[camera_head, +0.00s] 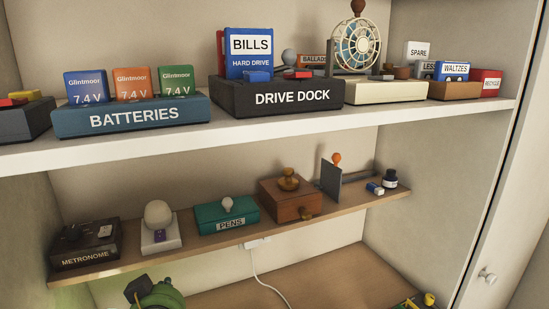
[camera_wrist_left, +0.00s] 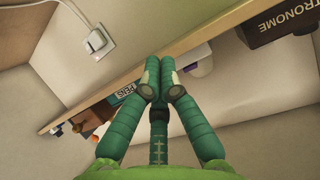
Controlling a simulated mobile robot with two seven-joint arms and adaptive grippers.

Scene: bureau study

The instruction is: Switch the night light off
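The night light, a white globe (camera_head: 158,214) on a pale block base (camera_head: 161,240), stands on the wooden middle shelf between the metronome and the pens box. A small bluish patch shows on the front of its base. I cannot tell whether it is lit. My left gripper (camera_head: 158,293) is green and shows at the bottom edge of the head view, below and in front of that shelf. In the left wrist view its fingers (camera_wrist_left: 160,88) are drawn together with nothing visible between them. Part of the night light's white base (camera_wrist_left: 199,58) shows just behind the fingertips, apart or touching unclear. My right gripper is not seen.
The metronome (camera_head: 86,245) and teal pens box (camera_head: 226,215) flank the night light closely. A wooden box (camera_head: 290,200) stands farther right. A white plug (camera_head: 257,243) with a cord is on the wall below the shelf. The white upper shelf (camera_head: 270,128) overhangs, bearing labelled boxes.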

